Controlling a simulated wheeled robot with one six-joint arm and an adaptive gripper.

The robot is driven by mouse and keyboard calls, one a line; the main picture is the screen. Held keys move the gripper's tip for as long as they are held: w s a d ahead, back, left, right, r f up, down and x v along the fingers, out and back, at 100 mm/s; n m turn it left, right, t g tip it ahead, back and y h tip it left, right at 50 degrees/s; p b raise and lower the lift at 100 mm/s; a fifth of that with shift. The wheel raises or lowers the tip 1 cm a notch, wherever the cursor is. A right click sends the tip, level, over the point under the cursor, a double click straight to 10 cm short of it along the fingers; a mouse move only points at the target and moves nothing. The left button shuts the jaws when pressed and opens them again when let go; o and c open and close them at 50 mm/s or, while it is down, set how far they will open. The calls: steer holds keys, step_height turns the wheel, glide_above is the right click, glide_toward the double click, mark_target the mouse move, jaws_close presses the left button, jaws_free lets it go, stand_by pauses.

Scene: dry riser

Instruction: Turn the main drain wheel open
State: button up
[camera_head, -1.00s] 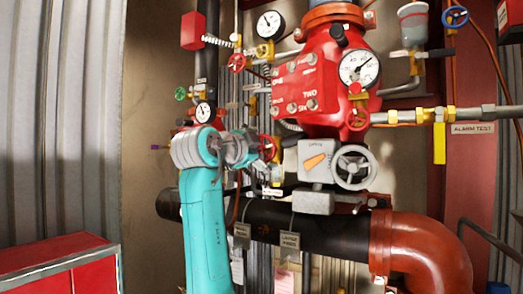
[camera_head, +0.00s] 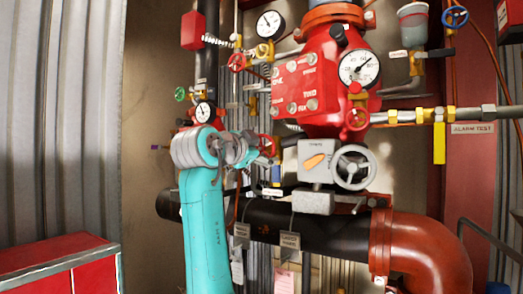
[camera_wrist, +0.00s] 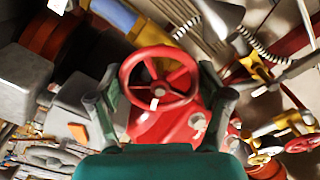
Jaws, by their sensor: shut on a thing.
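The drain wheel is a small red handwheel with spokes. In the wrist view the red wheel (camera_wrist: 158,80) sits between the two fingers of my gripper (camera_wrist: 160,92), one finger at each side of its rim. My gripper is shut on it. In the head view my gripper (camera_head: 262,147) reaches from the left to the red wheel (camera_head: 270,146), which is partly hidden by the fingers. The wheel is mounted on a red valve body (camera_wrist: 170,125), left of and below the large red riser valve. How far the wheel is turned cannot be told.
A grey handwheel (camera_head: 354,167) on a grey gearbox stands right of my gripper. A black pipe (camera_head: 330,231) with hanging tags runs below. A pressure gauge (camera_head: 205,112) is close above my wrist. A red cabinet (camera_head: 60,265) stands at lower left.

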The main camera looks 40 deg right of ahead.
steer(key=n, duration=1.3)
steer(key=shift+n, duration=0.3)
steer(key=n, duration=0.3)
steer(key=shift+n, duration=0.3)
steer(key=n, duration=0.4)
steer(key=shift+n, duration=0.3)
steer(key=n, duration=0.8)
steer(key=shift+n, duration=2.1)
